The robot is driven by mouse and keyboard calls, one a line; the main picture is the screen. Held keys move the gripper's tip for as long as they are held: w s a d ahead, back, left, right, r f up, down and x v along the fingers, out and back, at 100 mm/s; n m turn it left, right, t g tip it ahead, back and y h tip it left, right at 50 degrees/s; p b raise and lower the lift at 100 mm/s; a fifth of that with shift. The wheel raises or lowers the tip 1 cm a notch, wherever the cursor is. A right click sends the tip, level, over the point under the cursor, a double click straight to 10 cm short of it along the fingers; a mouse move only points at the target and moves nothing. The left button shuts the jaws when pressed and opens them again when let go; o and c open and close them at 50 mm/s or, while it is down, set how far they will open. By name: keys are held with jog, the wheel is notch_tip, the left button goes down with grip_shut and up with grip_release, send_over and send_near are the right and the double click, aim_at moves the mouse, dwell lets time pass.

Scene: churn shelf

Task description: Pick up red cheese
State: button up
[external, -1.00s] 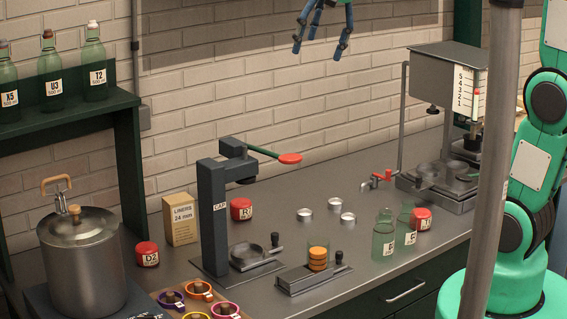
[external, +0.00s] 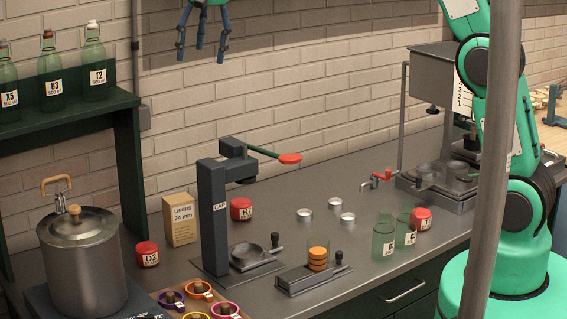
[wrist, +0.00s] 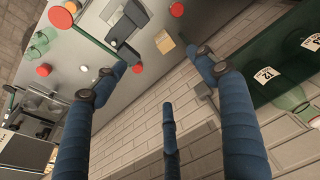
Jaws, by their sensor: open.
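Three red round cheeses with white labels stand on the grey counter. One marked D2 (external: 147,254) is at the left by the pot. One (external: 240,209) is behind the dark press. One (external: 421,219) is at the right behind the glass bottles. They also show from above in the wrist view: the left one (wrist: 177,10), the press one (wrist: 137,68) and the bottle one (wrist: 44,69). My gripper (external: 201,48) is high above the counter near the brick wall. Its three blue fingers are spread open and empty; they also show in the wrist view (wrist: 165,95).
A dark press (external: 214,215) with a red-knobbed lever rises mid-counter. A box of liners (external: 180,219), a metal pot (external: 83,262), glass bottles (external: 384,237) and small metal cups (external: 305,214) stand around. A shelf (external: 70,112) with bottles is at left.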

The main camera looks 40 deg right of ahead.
jog(key=w+a+f+p, duration=0.2)
jog(key=w+a+f, duration=0.6)
jog(key=a, duration=0.4)
jog(key=g, duration=0.1)
send_over(147, 246)
jog(key=s, duration=0.2)
notch_tip(147, 246, down, 32)
jog(key=shift+w+a+p, duration=0.25)
jog(key=shift+a+p, duration=0.05)
jog(key=shift+p, duration=0.1)
jog(key=shift+r, duration=0.1)
jog(key=shift+w+f, duration=0.2)
jog(key=shift+f, duration=1.2)
jog(key=shift+w+f, duration=0.15)
jog(key=shift+f, duration=1.3)
jog(key=shift+w+f, duration=0.2)
jog(key=shift+f, duration=1.2)
jog(key=shift+f+p, duration=0.1)
jog(key=shift+p, duration=0.2)
jog(key=shift+w+d+f+p, duration=0.1)
jog(key=shift+f+p, duration=0.1)
jog(key=shift+f, duration=1.1)
jog(key=shift+w+d+f+p, duration=0.1)
jog(key=shift+f+p, duration=0.05)
jog(key=shift+f, duration=1.1)
